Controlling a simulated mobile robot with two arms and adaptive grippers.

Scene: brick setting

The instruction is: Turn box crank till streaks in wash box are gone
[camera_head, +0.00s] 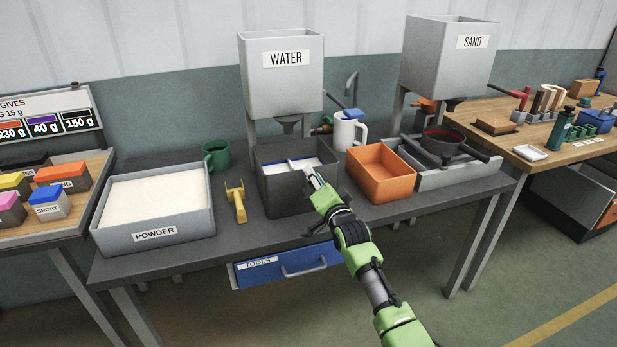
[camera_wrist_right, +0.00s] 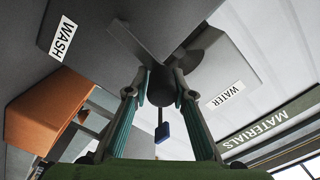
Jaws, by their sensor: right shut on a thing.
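The dark grey wash box (camera_head: 275,198) stands on the table below the water hopper. Its WASH label shows in the right wrist view (camera_wrist_right: 62,38). Inside it I see a pale, whitish content with a blue edge line; no streaks can be made out at this size. My right gripper (camera_head: 316,180) is at the box's right front edge, its fingers shut on a dark round crank handle (camera_wrist_right: 190,62) in the right wrist view. The fingers hide most of the crank in the head view. My left gripper is not in view.
An orange bin (camera_head: 381,190) stands just right of the box, with a white mug (camera_head: 345,132) behind it. Left are a yellow scoop (camera_head: 236,203), a green mug (camera_head: 216,154) and the powder tray (camera_head: 155,235). The water hopper (camera_head: 281,85) hangs above.

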